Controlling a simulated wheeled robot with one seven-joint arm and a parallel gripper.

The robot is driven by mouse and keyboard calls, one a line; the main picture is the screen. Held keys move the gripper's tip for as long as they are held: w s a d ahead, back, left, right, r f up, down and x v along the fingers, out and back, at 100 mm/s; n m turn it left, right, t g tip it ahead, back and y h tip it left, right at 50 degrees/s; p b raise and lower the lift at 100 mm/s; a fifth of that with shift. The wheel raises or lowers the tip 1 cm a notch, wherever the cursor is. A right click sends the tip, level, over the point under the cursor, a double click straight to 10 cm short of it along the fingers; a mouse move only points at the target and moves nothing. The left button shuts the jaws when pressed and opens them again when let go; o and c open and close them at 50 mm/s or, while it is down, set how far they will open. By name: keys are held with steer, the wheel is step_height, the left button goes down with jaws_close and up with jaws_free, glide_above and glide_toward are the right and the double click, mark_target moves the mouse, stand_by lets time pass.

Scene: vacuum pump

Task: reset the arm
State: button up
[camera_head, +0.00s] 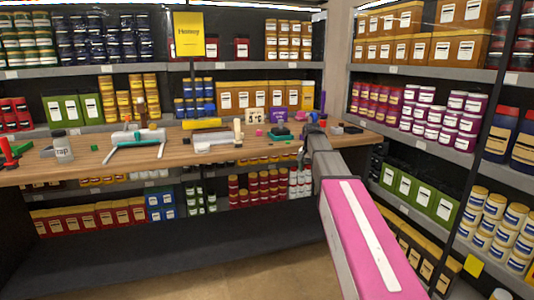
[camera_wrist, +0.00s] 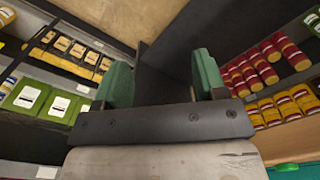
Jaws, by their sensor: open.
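My gripper shows in the wrist view (camera_wrist: 160,85) with its two green fingers spread wide apart and nothing between them. Past the fingers, that view shows a dark shelf panel, jars and a strip of brown floor. In the head view my pink and grey arm reaches from the lower right toward the right part of the wooden workbench (camera_head: 95,176). The arm's far end is by the bench's front edge, and I cannot make out the fingers there.
Stocked shelves stand behind, below and to the right. A yellow sign (camera_head: 189,35) rises at the back. The floor (camera_head: 240,270) in front is clear.

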steer(key=s+f+n, duration=0.4)
steer(key=s+f, duration=2.2)
steer(key=s, duration=0.3)
steer(key=shift+f+n, duration=0.25)
steer(key=shift+n, duration=0.05)
